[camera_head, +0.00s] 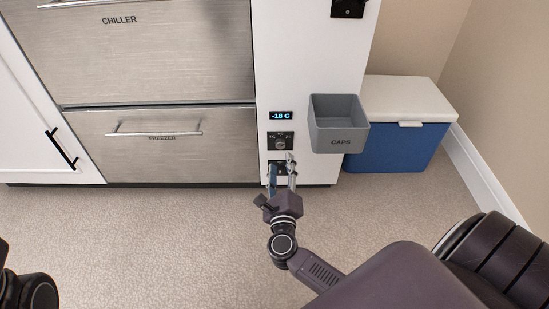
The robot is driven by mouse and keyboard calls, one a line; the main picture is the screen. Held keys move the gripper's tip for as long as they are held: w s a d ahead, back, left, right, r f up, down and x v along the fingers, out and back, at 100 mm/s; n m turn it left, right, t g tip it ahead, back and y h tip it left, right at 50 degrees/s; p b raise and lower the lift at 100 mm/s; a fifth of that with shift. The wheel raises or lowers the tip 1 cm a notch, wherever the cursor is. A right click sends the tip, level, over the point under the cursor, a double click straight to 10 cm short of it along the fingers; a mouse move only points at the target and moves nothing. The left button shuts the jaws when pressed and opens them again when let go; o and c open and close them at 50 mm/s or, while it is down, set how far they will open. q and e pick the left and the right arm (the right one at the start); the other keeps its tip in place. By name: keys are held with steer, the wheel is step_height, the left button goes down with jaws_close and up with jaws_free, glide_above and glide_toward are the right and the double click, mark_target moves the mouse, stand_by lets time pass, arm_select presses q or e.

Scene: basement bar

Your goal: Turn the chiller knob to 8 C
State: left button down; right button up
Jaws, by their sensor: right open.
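A small round knob (280,143) sits on a dark plate on the white panel right of the drawers. A display (281,115) above it reads -18 C. Another dark fitting is partly hidden behind my right gripper, and I cannot tell what it is. My right gripper (281,161) is open, its fingers pointing up at the panel just below the knob. I cannot tell whether they touch the panel. The drawer labelled CHILLER (160,55) is above the one labelled FREEZER (190,155); both look shut. My left gripper is out of view.
A grey CAPS bin (340,141) projects from the panel, close right of the knob. A blue cooler with a white lid (395,150) stands on the floor behind it. A black fitting (348,8) is higher up. The floor (140,235) in front is clear.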

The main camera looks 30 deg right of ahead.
mark_target(281, 147)
steer(key=b+x, duration=0.2)
steer(key=x, duration=0.5)
steer(key=shift+c, duration=0.7)
jaws_close()
